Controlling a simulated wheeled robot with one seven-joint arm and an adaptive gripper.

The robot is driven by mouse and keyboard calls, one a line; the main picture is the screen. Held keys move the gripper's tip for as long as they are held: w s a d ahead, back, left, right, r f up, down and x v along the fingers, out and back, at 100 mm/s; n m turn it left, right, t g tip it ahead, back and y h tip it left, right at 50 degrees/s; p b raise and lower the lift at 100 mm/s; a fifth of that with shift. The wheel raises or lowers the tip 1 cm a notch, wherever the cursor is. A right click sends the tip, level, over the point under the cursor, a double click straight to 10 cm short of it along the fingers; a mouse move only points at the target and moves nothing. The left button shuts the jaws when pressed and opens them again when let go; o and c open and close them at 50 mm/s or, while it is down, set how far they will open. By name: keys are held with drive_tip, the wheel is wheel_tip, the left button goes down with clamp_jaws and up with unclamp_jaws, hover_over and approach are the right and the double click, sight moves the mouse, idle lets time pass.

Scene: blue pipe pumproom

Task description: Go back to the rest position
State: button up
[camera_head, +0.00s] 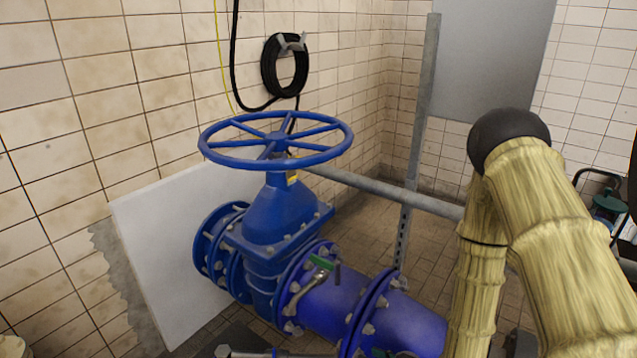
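My gripper is not in view. Part of my arm (560,235), with a yellow, wood-like surface and a black rounded joint, rises at the right side. It is bent at the top, and its two sections run down out of the bottom of the picture. It stands in front of the right end of the blue pipe and hides what is behind it. No object that my gripper might hold can be seen.
A blue gate valve with a round handwheel (275,139) stands left of my arm on a flanged blue pipe (330,305). A grey rail (385,188) meets an upright metal post (417,140). A white panel (165,250) leans against the tiled wall. Floor shows behind the pipe.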

drive_tip(key=s+d+f+m+g+h+p, duration=0.2)
drive_tip(key=s+d+g, duration=0.1)
drive_tip(key=s, duration=0.6)
drive_tip(key=s+d+f+m+g+h+p, duration=0.2)
drive_tip(key=s+d+g+h, duration=0.1)
drive_tip(key=s, duration=0.6)
drive_tip(key=s+d+f+m+g+h+p, duration=0.1)
drive_tip(key=s+d+f+g+h+p, duration=0.1)
drive_tip(key=s, duration=0.7)
drive_tip(key=shift+d+f+m+g+h, duration=0.3)
drive_tip(key=shift+d+f+m+g, duration=0.1)
drive_tip(key=shift+d+f+g, duration=0.15)
